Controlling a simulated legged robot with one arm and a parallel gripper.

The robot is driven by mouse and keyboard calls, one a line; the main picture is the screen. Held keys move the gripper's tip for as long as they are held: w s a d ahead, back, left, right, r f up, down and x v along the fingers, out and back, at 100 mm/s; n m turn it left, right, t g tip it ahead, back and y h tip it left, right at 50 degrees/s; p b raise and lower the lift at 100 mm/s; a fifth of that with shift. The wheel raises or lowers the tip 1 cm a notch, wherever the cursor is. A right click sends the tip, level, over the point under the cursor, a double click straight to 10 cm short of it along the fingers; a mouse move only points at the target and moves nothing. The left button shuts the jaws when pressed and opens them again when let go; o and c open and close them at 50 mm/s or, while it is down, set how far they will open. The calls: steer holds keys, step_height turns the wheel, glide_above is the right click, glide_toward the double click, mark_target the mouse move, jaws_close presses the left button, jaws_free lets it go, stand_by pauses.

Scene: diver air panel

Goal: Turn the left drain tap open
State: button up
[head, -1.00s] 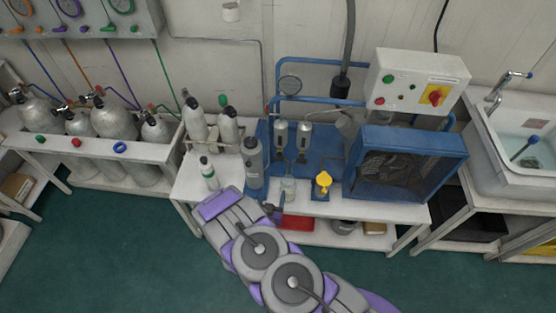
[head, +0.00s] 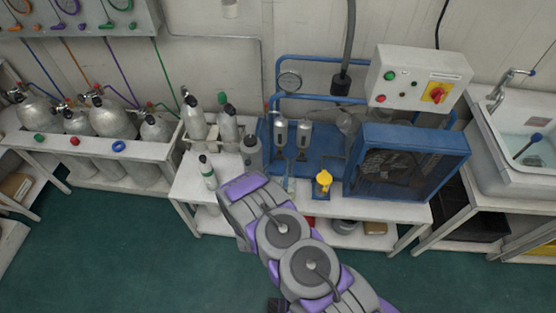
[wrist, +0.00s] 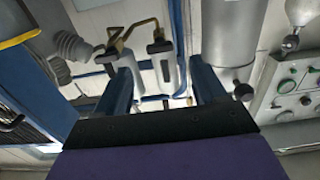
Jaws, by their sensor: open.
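Two grey filter bowls stand side by side on the blue panel, the left one (head: 281,133) and the right one (head: 304,137). The wrist view is upside down, so the left bowl (wrist: 166,68) appears right of the other bowl. The left drain tap (wrist: 159,46) shows as a dark cap with a brass part at that bowl's lower end. The other bowl's tap (wrist: 112,47) has a bent brass tube. My gripper (wrist: 160,68) is open and empty, its blue fingers appearing either side of the left bowl and short of its tap. My arm hides the gripper in the head view.
A tall grey cylinder (head: 251,154) stands close left of the bowls, partly behind my arm; it also shows in the wrist view (wrist: 229,35). The green floor in front is clear.

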mark_target(278, 157)
steer(key=w+b, duration=0.2)
steer(key=w, duration=0.7)
steer(key=shift+w+d, duration=0.15)
steer(key=shift+c, duration=0.4)
steer(key=c, duration=1)
